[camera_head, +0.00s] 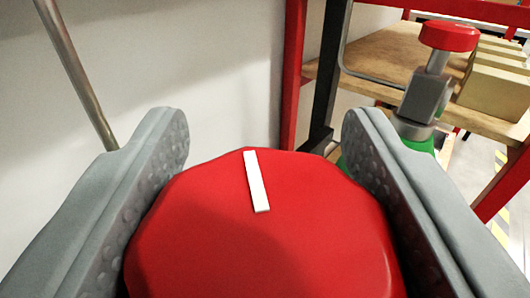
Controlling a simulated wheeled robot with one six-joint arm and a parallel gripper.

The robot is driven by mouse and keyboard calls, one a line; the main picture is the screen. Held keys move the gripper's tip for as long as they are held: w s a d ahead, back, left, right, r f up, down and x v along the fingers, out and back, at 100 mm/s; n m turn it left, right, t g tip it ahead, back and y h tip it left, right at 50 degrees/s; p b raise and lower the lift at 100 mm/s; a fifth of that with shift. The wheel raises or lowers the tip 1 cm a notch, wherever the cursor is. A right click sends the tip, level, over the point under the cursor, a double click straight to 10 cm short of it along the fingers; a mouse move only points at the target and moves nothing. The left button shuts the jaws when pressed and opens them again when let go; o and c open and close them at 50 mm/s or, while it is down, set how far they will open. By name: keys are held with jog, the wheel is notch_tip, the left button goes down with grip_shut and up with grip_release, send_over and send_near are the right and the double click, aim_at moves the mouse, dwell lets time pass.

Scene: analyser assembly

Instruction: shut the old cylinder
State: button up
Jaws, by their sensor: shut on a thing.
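A large red faceted knob (262,240) with a white line mark (256,182) on its top fills the lower middle of the view. My gripper (262,150) has its two grey padded fingers on either side of the knob and is shut on it. The white mark runs nearly straight away from me, leaning slightly left at its far end. The cylinder under the knob is hidden. A second valve with a red knob (449,36), a grey body (425,94) and a green part below it (418,145) stands at the upper right, apart from my gripper.
A wooden shelf (385,52) with yellowish boxes (495,90) lies at the right, in a frame with red posts (293,80) and a black post (330,75). A thin metal rod (78,72) stands at the left before a pale wall (190,75).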

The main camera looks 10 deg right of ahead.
jog(key=m+g+h, duration=0.1)
jog(key=m+h, duration=0.1)
jog(key=h, duration=0.1)
jog(key=m+g+h, duration=0.1)
jog(key=m+h, duration=0.1)
jog(key=h, duration=0.1)
jog(key=shift+s+d+g, duration=0.1)
jog(key=shift+d+g, duration=0.1)
jog(key=shift+g, duration=0.2)
jog(key=m+g+h, duration=0.4)
jog(key=g+h, duration=0.1)
jog(key=shift+s+d+m, duration=0.2)
jog(key=shift+d+m, duration=0.05)
jog(key=shift+m, duration=0.15)
jog(key=m+g+h, duration=0.1)
jog(key=g, duration=0.1)
jog(key=m+g+h, duration=0.1)
jog(key=m+g, duration=0.2)
jog(key=g, duration=0.1)
jog(key=shift+s+d+m+g+h, duration=0.15)
jog(key=shift+s+m+g+h, duration=0.15)
jog(key=shift+h, duration=0.1)
jog(key=shift+s+m+g, duration=0.15)
jog(key=shift+m+g, duration=0.8)
jog(key=shift+g, duration=0.55)
jog(key=shift+s+m+g, duration=0.15)
jog(key=shift+m+g, duration=0.8)
jog(key=shift+g, duration=0.55)
jog(key=shift+r, duration=0.1)
